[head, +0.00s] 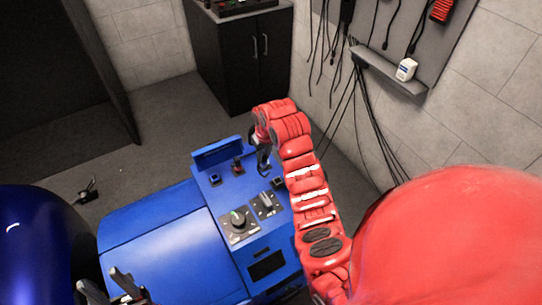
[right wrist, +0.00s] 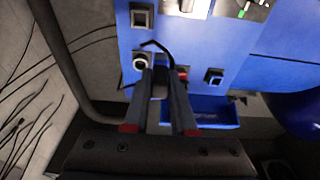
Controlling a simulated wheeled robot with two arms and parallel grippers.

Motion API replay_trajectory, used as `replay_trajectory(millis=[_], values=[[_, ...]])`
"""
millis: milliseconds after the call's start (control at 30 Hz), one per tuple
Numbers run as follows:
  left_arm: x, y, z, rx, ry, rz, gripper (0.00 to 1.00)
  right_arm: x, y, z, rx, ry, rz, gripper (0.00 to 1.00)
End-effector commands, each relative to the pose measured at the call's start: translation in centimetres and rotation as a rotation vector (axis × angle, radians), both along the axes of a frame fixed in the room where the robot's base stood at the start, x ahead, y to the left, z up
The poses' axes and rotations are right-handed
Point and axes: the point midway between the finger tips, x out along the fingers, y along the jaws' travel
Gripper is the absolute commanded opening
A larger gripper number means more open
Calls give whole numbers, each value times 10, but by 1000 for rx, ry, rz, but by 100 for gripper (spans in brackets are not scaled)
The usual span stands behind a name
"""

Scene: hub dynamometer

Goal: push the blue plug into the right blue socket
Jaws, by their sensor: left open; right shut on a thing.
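My right gripper (head: 262,157) hangs over the far end of the blue machine's panel (head: 220,199). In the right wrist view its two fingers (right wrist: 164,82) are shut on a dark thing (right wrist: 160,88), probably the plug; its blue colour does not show. A black cable (right wrist: 157,46) curves by the fingertips. A round socket-like part with a pale ring (right wrist: 140,61) lies at the left fingertip; I cannot tell whether plug and socket touch. A dark square socket (right wrist: 213,76) and a red part (right wrist: 182,73) are to the right. My left gripper (head: 120,289) is open and empty, low left.
The panel carries a knob (head: 238,220) and a switch block (head: 266,204). A raised blue tray (head: 217,152) edges its far end. Black cables hang from a wall board (head: 423,40) with a shelf (head: 390,72). A black cabinet (head: 245,60) stands behind. The floor between is mostly clear.

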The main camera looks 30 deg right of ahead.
Motion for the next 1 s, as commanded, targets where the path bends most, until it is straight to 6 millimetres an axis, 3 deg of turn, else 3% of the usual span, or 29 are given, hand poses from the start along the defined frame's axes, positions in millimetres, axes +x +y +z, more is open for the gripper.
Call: replay_trajectory(millis=[1000], values=[[0, 0, -16, 0, 0, 0, 50, 50, 76, 0, 0, -1, 2, 0]])
